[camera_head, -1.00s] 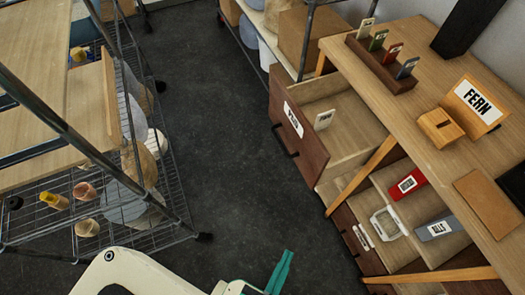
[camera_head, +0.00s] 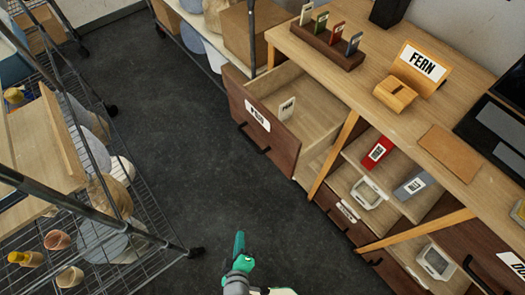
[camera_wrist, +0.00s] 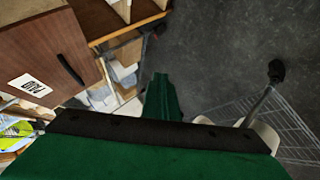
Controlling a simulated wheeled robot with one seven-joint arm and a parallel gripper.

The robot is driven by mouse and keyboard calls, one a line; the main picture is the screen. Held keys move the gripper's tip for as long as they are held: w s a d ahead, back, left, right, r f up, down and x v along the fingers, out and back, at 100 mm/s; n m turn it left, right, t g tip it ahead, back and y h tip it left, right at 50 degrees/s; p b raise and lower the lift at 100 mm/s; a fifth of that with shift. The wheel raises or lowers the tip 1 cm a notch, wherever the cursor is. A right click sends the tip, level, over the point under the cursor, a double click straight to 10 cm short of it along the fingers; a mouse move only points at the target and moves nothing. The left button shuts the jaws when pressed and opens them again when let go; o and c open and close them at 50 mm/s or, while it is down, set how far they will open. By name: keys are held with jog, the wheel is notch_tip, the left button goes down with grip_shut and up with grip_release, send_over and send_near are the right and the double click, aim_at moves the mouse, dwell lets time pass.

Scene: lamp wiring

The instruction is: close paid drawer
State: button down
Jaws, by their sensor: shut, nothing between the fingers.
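The paid drawer (camera_head: 262,124) is pulled out of the desk at its upper left, with a dark brown front, a white label and a black handle. A small pale tag (camera_head: 287,108) stands inside it. In the wrist view the drawer front (camera_wrist: 48,62) shows at the left with the label reading PAID. My gripper (camera_head: 239,243) is green and shut, with nothing in it. It is over the dark floor, below and apart from the drawer front. In the wrist view the shut green fingers (camera_wrist: 161,98) point past the drawer's right side.
A wire rack (camera_head: 110,250) stands at the left. The desk (camera_head: 330,70) carries a card rack (camera_head: 325,45) and a FERN sign (camera_head: 421,64). Open shelves below the desktop hold a red box (camera_head: 377,152) and a grey box (camera_head: 409,188). Dark floor (camera_head: 170,120) lies clear between rack and desk.

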jog(key=w+f+n+g+h, duration=0.1)
jog(key=w+f+n+h, duration=0.25)
jog(key=w+n, duration=0.3)
jog(key=n+h, duration=0.7)
jog(key=h, duration=0.4)
send_near(272, 146)
jog(key=shift+t, duration=0.4)
jog(key=x, duration=0.6)
jog(key=shift+s+d+f, duration=0.1)
jog(key=shift+d+f, duration=0.1)
jog(key=shift+d, duration=0.15)
jog(key=shift+d, duration=0.1)
